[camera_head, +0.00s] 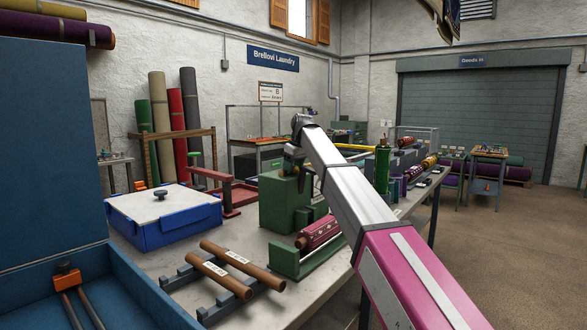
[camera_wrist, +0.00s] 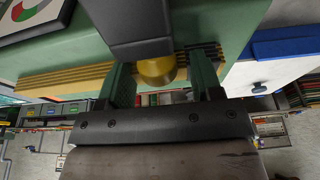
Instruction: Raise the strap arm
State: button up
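In the wrist view a dark grey bar (camera_wrist: 140,22) with a yellow ball knob (camera_wrist: 157,70) at its end, which looks like the strap arm, reaches down from the top. My gripper (camera_wrist: 160,64) has its two green fingers apart, one on each side of the knob. A small gap shows at the right finger; contact on the left cannot be told. My wrist and the machine hide most of the bar there.
A blue box with a white lid (camera_head: 165,212) and a red frame (camera_head: 228,192) stand left of the machine. Two brown rollers (camera_head: 243,265) and a magenta roller (camera_head: 318,233) lie in front. A green bottle-like item (camera_head: 382,170) stands to the right, behind my arm.

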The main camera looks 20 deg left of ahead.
jog(key=v, duration=1)
jog(key=shift+r, duration=0.4)
jog(key=shift+d, duration=0.1)
